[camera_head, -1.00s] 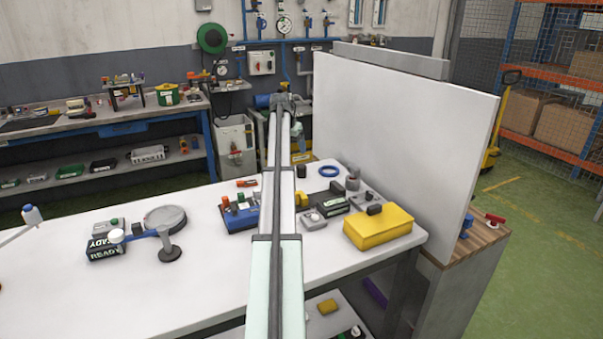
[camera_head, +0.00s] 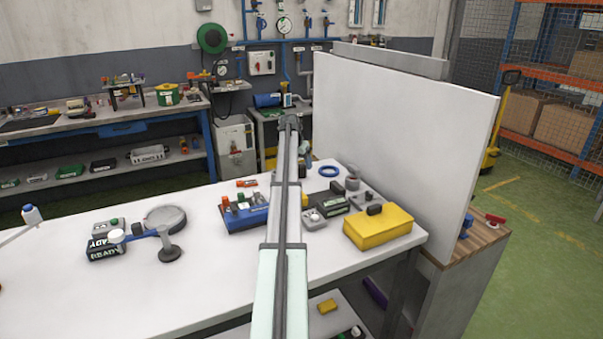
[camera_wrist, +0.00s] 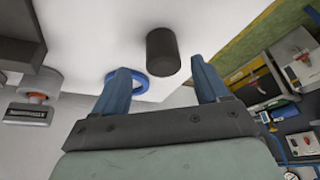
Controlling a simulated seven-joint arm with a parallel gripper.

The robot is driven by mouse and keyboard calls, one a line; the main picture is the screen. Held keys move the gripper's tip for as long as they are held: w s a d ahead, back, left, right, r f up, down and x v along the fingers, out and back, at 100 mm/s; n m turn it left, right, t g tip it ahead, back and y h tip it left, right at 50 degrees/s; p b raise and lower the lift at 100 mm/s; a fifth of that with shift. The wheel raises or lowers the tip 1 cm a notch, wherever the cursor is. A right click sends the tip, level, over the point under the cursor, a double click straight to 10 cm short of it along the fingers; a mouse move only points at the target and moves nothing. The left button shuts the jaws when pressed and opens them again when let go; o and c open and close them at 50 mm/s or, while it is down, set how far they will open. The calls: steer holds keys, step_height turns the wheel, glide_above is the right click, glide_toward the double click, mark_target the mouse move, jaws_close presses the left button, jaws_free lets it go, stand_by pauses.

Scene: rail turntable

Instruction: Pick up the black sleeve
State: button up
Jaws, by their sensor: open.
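The black sleeve (camera_wrist: 162,52) is a short dark cylinder standing on the white table in the wrist view. It lies beyond my fingertips, with its image between them, and nothing is gripped. My gripper (camera_wrist: 160,82) is open, its two blue fingers spread wide. In the head view my arm runs over the table, and my gripper (camera_head: 305,152) shows only in part beside its far end.
A blue ring (camera_wrist: 140,88) lies behind my left finger in the wrist view; it also shows in the head view (camera_head: 329,171). A yellow case (camera_head: 378,228), dark block (camera_head: 332,204) and blue-based fixture (camera_head: 240,217) stand nearby. A tall white panel (camera_head: 400,130) borders the right side.

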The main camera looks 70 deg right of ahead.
mark_target(301, 167)
steer(key=x, duration=0.4)
steer(key=shift+w+d+f, duration=0.15)
steer(key=shift+w+f, duration=0.05)
steer(key=shift+f, duration=0.05)
steer(key=c, duration=1.3)
